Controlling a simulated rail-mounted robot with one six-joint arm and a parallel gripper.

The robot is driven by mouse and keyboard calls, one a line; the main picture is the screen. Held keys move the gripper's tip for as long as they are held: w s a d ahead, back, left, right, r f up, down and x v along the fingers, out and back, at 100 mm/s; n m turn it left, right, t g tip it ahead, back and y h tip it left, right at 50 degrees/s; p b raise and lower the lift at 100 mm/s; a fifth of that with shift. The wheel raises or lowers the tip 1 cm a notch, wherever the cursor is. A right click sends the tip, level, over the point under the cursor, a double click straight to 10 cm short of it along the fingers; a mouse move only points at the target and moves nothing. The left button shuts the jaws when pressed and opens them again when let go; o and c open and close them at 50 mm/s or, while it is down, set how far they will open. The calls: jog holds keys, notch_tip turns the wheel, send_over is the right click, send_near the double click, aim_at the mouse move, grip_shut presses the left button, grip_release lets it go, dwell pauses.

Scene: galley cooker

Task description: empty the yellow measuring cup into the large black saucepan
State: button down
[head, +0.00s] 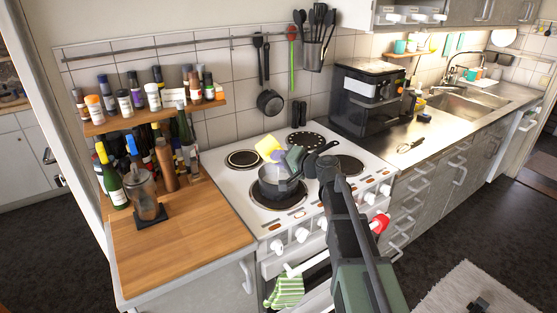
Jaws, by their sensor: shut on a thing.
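The yellow measuring cup (267,145) is in the head view, above the back-left part of the black saucepan (270,189). The cup looks tilted; its contents cannot be seen. The saucepan stands on the front-left hotplate of the white cooker (230,180). My gripper (288,157) is shut on the cup and reaches in from the right, over the pan. The gripper and arm hide part of the pan's rim and right side. The pan's inside is too small to make out.
A wooden counter (182,240) with a glass jar (145,200) and several bottles is left of the cooker. A spice shelf (155,118) hangs above it. A black coffee machine (368,98) stands at the right. A small pan (269,102) hangs on the wall behind.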

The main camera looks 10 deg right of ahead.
jog(key=shift+w+d+f+m+t+y+b, duration=0.15)
jog(key=shift+m+y+b, duration=0.1)
jog(key=shift+m+b, duration=0.3)
jog(key=shift+s+d+f+m+t+y+b, duration=0.1)
jog(key=shift+m+y+b, duration=0.25)
jog(key=shift+m, duration=0.3)
jog(key=shift+w+d+f+m+t+y+b, duration=0.1)
jog(key=shift+f+m+t+y+b, duration=0.1)
jog(key=shift+m+b, duration=0.4)
dwell(1.3)
jog(key=shift+r, duration=0.2)
